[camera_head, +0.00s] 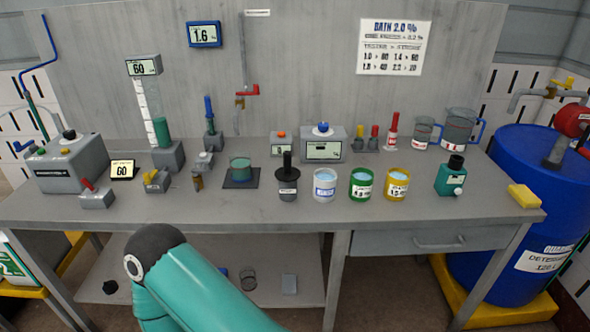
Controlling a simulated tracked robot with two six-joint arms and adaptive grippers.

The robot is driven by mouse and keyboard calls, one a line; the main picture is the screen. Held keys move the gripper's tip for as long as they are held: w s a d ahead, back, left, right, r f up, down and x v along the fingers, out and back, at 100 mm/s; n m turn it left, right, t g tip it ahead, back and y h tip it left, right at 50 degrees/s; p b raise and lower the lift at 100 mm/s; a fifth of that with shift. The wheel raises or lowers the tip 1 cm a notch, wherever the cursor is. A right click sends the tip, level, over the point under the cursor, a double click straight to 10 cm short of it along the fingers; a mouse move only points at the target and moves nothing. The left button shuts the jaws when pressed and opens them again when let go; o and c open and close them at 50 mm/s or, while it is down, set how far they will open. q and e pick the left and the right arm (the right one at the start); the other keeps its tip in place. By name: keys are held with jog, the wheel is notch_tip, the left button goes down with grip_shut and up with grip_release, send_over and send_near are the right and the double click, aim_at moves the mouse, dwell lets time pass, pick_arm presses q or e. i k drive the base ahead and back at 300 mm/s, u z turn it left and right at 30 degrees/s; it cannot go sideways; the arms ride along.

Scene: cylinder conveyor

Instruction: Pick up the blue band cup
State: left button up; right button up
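The cup I take for the blue band cup (324,191) stands upright on the grey bench (230,210), near its middle. It is pale with a blue-and-white label and light blue contents. A green cup (361,191) and a yellow cup (397,191) stand in a row to its right, each with a white label and light blue contents. Neither of my grippers shows in the head view. Only a teal arm link of mine with a dark rounded joint shows at the bottom, in front of the bench and left of the cups.
A dark grey pot with a black handle (287,184) stands close left of the cup. A teal bottle (451,177) and yellow sponge (524,196) are to the right. A display box (322,150) stands behind. The bench front strip below the cups is clear.

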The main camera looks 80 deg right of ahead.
aim_at(241, 166)
jog(key=u, duration=0.8)
jog(key=i, duration=0.15)
jog(key=z, duration=2.35)
jog(key=i, duration=0.6)
jog(key=u, duration=0.45)
jog(key=k, duration=0.55)
jog(key=z, duration=0.25)
